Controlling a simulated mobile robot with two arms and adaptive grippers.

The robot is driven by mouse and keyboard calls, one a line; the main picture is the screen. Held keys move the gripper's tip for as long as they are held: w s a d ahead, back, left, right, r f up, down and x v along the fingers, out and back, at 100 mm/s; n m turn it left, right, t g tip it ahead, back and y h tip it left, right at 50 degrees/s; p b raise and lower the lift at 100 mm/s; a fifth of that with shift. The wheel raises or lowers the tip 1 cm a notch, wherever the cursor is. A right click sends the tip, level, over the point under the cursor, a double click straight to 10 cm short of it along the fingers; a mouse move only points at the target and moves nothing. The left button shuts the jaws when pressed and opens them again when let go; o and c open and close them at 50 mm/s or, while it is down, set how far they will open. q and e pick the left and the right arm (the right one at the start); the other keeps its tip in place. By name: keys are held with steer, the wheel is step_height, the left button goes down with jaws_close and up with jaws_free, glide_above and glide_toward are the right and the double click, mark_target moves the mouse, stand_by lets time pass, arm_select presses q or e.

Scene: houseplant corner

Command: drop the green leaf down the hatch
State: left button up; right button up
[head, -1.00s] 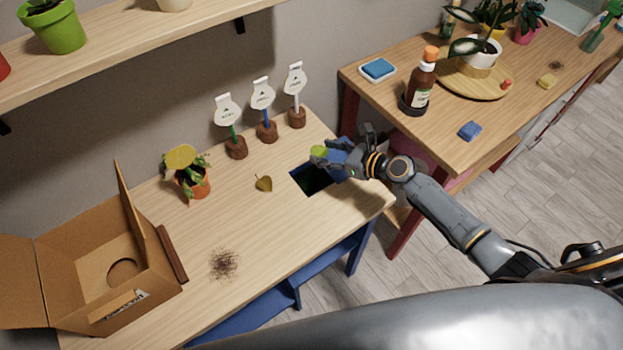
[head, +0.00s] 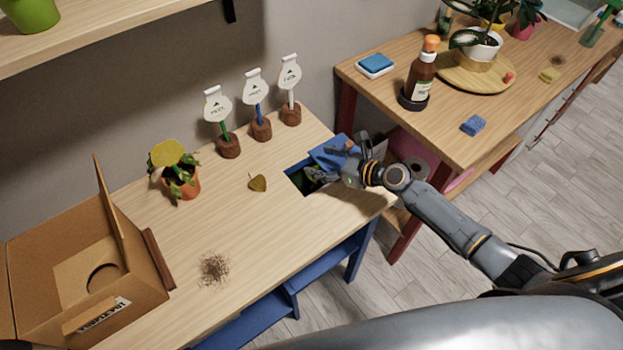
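The hatch (head: 296,178) is a dark square opening at the right end of the near table, with its blue lid (head: 331,152) raised at the back. My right gripper (head: 318,178) reaches in from the right, fingers low over the opening and partly inside it. A small dark green patch, likely the green leaf (head: 304,184), shows in the shade of the opening by the fingertips. The fingers are shadowed and partly hidden, so I cannot tell whether they hold it. My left gripper is not in view.
An olive-brown leaf (head: 257,182) lies left of the hatch. Several plant labels on round brown bases, a potted plant (head: 182,183), spilled soil (head: 214,268) and an open cardboard box (head: 90,275) stand or lie farther left. A sauce bottle (head: 420,77) stands on the other table.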

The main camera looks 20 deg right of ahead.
stand_by(0.3)
steer(key=v, duration=1.2)
